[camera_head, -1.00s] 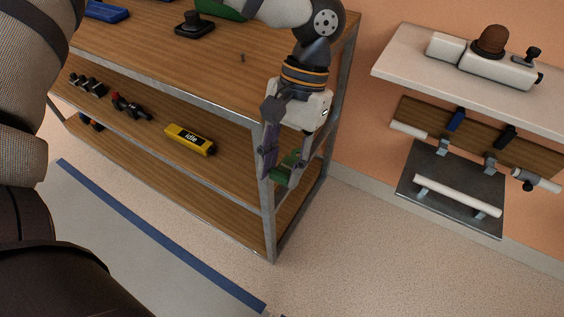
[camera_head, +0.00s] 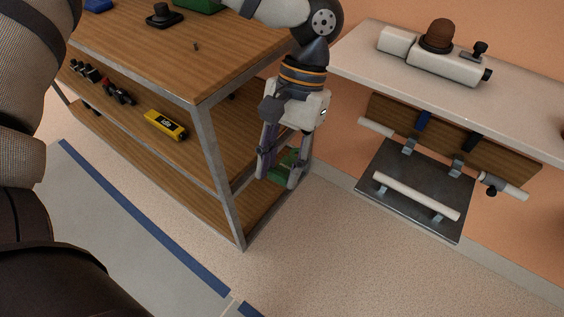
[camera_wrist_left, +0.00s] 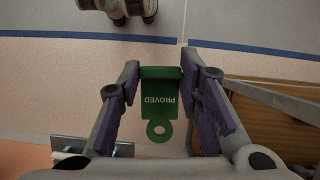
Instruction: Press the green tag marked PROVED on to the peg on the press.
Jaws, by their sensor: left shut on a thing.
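My left gripper (camera_head: 279,184) hangs beside the right end of the wooden rack, its fingers pointing down. It is shut on the green tag (camera_head: 288,164). In the left wrist view the tag (camera_wrist_left: 160,92) sits between the two purple-padded fingers (camera_wrist_left: 160,68). Its word PROVED reads upside down there, and its round ring with a hole points toward the wrist. A white device (camera_head: 430,57) with a brown dome and a black knob stands on the wall shelf. I cannot tell whether it is the press, and I make out no clear peg on it. My right gripper is not in view.
The wooden rack (camera_head: 208,101) has metal edges close to my left gripper. The white wall shelf (camera_head: 520,123) is at right, above a grey panel (camera_head: 415,217) with white bars. The floor in front is clear.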

